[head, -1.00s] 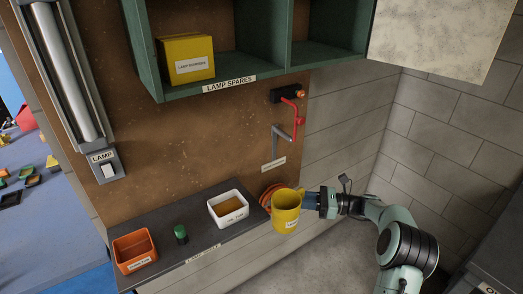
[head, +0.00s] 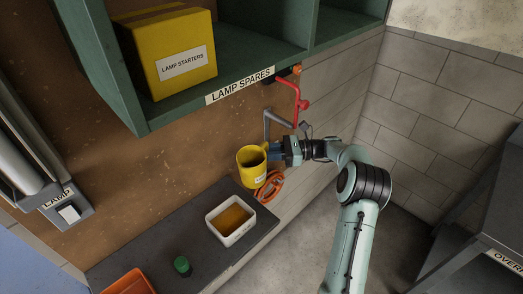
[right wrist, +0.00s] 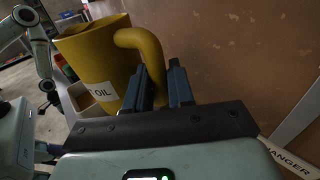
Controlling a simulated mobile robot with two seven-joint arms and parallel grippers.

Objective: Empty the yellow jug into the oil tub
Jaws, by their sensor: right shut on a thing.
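The yellow jug (head: 252,170) is in my right gripper (head: 273,152), whose fingers are shut on its handle. The handle also shows between the fingertips (right wrist: 160,78) in the right wrist view, with the jug (right wrist: 92,50) and part of its "OIL" label. The jug hangs above the shelf's back right part, roughly upright. The white tub (head: 213,228) with amber-brown liquid (head: 235,216) stands on the dark shelf, below and slightly left of the jug. No stream shows between them. The jug's contents are not clear. A dark arm end, probably my left gripper (right wrist: 48,93), shows small in the right wrist view.
A green-capped item (head: 182,265) and an orange bin (head: 130,283) stand left on the dark shelf (head: 150,258). Above are a hook (head: 279,122), a red lever (head: 300,103) and the green cabinet (head: 240,75) with a yellow box (head: 172,55).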

